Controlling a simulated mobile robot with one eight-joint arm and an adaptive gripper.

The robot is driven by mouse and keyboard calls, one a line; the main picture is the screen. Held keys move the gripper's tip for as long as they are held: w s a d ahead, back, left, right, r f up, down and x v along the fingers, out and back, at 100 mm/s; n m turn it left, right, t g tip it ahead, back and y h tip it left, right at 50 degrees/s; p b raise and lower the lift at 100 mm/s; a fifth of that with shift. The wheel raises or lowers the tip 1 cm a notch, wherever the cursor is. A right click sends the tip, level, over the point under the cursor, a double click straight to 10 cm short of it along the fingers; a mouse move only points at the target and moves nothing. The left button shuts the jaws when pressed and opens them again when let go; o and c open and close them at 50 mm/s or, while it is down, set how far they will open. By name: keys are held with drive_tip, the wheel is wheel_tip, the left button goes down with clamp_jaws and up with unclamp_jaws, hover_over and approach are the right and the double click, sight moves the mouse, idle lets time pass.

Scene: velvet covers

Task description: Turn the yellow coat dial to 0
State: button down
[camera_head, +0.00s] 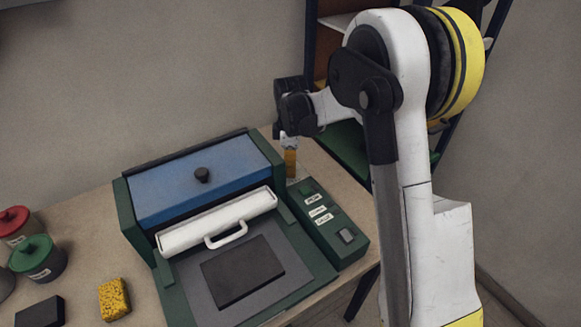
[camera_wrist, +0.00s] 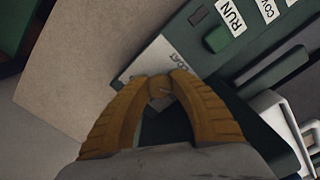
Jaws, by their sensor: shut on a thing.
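The yellow coat dial (camera_wrist: 159,88) is a small round knob in the wrist view, on a pale plate (camera_wrist: 147,63) with a partly hidden "COAT" label. My gripper (camera_wrist: 160,92) has orange ribbed fingers, closed around the dial from both sides. The fingers cover most of the dial, so its pointer and the number it is set to cannot be read. In the head view my gripper (camera_head: 290,163) reaches down at the back end of the green control box (camera_head: 350,256), and the dial is hidden there.
The control box carries white labels, one reading "RUN" (camera_wrist: 230,16). Left of it is a machine with a blue cover (camera_head: 200,180), white roller (camera_head: 216,222) and dark pad (camera_head: 243,272). A yellow sponge (camera_head: 114,299), red-lidded jar (camera_head: 14,222) and green-lidded jar (camera_head: 36,255) stand left.

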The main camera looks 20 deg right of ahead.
drive_tip(key=c, duration=1.1)
unclamp_jaws()
wheel_tip(320, 180, up, 12)
drive_tip(key=shift+s, duration=0.1)
drive_tip(key=s+r+m+t, duration=0.2)
drive_tip(key=s+r+m, duration=0.2)
drive_tip(key=s+r, duration=0.3)
drive_tip(key=s+f+m+t, duration=0.2)
drive_tip(key=s+m, duration=0.3)
drive_tip(key=s, duration=0.4)
drive_tip(key=s+f+m+t, duration=0.2)
drive_tip(key=s+m, duration=0.3)
drive_tip(key=s, duration=0.4)
drive_tip(key=shift+s+t, duration=0.35)
drive_tip(key=shift+t, duration=0.15)
